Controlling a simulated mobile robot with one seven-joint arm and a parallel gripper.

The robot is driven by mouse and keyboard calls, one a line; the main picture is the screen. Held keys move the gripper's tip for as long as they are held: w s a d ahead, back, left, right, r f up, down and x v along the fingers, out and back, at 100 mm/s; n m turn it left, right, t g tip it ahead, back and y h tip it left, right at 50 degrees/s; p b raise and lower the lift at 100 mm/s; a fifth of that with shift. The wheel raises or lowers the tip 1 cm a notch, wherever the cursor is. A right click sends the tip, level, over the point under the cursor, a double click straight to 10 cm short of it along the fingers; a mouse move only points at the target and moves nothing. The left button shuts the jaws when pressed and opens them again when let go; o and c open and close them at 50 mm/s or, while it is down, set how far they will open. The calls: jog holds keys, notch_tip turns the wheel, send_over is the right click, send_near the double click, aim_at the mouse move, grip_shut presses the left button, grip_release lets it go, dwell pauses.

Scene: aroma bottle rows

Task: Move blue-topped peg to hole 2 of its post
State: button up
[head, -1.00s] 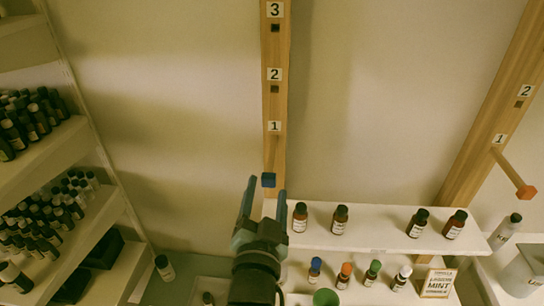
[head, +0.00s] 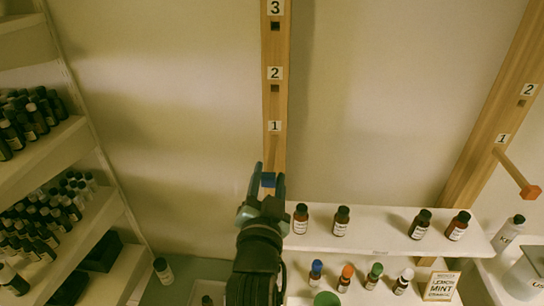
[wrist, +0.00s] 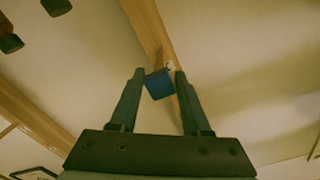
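The blue-topped peg (head: 268,180) sticks out of the left wooden post (head: 274,110) at the hole labelled 1. Its blue square end faces me. Hole 2 (head: 274,89) shows as an empty dark square higher on the same post. My gripper (head: 268,178) is open, with one finger on each side of the blue end. In the wrist view the blue end (wrist: 159,84) appears between the fingertips, slightly tilted relative to them. A narrow gap shows beside it in the head view, so I see no firm grip.
Another post (head: 495,110) at the right holds an orange-topped peg (head: 530,191). A white shelf (head: 375,228) with brown bottles stands right of my gripper, with more bottles below. Bottle racks (head: 60,150) fill the left side. Wall space around the left post is clear.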

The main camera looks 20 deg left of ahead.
grip_shut()
jog(key=shift+s, duration=0.1)
jog(key=p+v, duration=0.1)
jog(key=v, duration=0.6)
jog(key=shift+s, duration=0.35)
dwell(1.0)
jog(key=shift+d, duration=0.1)
